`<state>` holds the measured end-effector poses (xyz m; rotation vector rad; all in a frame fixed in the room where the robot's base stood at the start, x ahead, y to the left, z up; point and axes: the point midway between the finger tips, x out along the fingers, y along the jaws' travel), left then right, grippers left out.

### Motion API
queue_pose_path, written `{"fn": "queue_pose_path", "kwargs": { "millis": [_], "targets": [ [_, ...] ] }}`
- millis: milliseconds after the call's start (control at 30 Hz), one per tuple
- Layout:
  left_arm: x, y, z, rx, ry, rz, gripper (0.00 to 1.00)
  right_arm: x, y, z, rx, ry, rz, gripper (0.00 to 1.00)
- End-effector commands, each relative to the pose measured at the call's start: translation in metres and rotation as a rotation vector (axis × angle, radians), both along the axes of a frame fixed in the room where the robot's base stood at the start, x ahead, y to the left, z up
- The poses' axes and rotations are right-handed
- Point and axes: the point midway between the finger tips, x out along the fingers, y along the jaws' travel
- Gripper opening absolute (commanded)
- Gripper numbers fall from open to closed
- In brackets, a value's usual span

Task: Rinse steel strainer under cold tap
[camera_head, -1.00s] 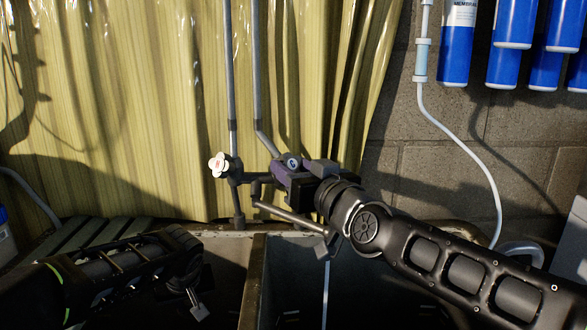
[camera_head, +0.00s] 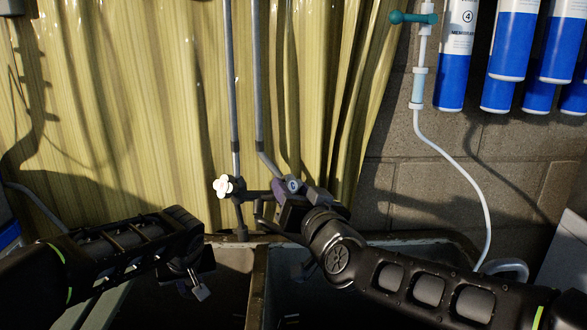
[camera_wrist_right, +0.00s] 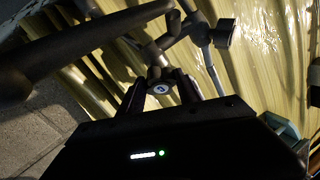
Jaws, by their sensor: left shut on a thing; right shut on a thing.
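My right gripper (camera_head: 297,199) is shut on the cold tap knob (camera_head: 293,184), which has a blue-marked face. The knob (camera_wrist_right: 159,88) also shows between its fingers in the right wrist view. The tap's spout (camera_head: 260,212) runs forward over the sink and is partly hidden by my right wrist. No water stream can be made out. My left gripper (camera_head: 188,272) is low over the left part of the sink, left of the tap.
A pale tap knob (camera_head: 223,187) is left of the cold one. Two grey pipes (camera_head: 233,100) rise behind. Yellow curtain (camera_head: 120,120) covers the back left. Blue-and-white filter cylinders (camera_head: 455,60) and a white hose (camera_head: 460,160) are on the right wall. The dark sink basin (camera_head: 400,252) lies below.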

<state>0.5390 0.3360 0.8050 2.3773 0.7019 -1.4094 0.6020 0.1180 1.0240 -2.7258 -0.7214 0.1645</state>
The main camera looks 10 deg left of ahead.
Motion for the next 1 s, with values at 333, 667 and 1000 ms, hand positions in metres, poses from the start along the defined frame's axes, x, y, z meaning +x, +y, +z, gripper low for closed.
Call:
{"fn": "queue_pose_path", "kwargs": {
  "millis": [333,667,1000],
  "targets": [
    [0.0,0.0,0.0,0.0,0.0,0.0,0.0,0.0,0.0,0.0,0.007,0.0,-0.003,0.53],
    [0.0,0.0,0.0,0.0,0.0,0.0,0.0,0.0,0.0,0.0,0.005,0.001,-0.003,0.62],
    [0.0,0.0,0.0,0.0,0.0,0.0,0.0,-0.024,-0.014,0.003,0.007,-0.001,-0.004,0.62]
  ]
}}
